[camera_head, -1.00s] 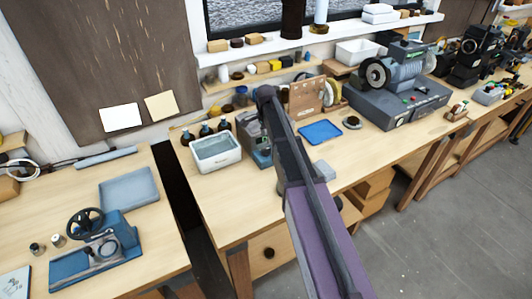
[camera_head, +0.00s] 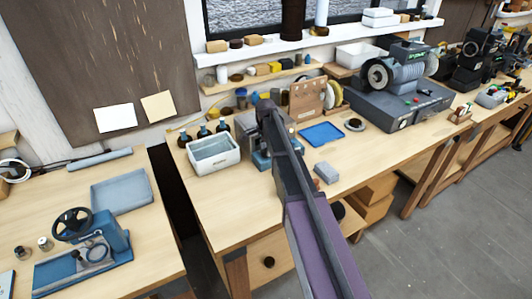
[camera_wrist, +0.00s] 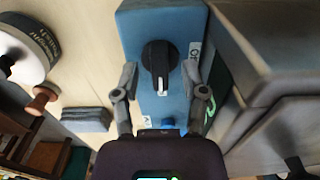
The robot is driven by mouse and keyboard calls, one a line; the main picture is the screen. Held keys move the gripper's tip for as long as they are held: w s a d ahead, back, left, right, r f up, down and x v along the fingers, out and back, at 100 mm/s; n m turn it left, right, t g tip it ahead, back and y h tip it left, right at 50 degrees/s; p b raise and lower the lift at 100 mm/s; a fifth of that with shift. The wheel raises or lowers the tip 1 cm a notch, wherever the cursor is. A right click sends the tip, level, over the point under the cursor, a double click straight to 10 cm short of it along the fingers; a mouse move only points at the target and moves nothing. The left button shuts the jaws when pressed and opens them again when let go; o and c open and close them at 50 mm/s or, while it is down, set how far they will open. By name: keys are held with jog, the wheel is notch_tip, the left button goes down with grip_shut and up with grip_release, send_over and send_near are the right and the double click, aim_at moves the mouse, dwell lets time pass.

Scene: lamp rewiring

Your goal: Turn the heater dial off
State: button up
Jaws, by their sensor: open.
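The heater dial (camera_wrist: 157,56) is a round black knob with a raised grip bar on a blue box (camera_wrist: 145,18), in the wrist view. A white mark on the bar points down the picture, toward my gripper. In the head view the blue box (camera_head: 262,161) is mostly hidden behind my arm, and the fingertips are hidden.
A white basin (camera_head: 214,165) and dark bottles stand left of the box. A blue tray (camera_head: 321,134) and grey block (camera_head: 326,173) lie to its right. A grey casing (camera_wrist: 285,45) rises close beside the box in the wrist view. Bare bench lies in front.

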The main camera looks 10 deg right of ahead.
jog(key=shift+f, duration=0.15)
grip_shut()
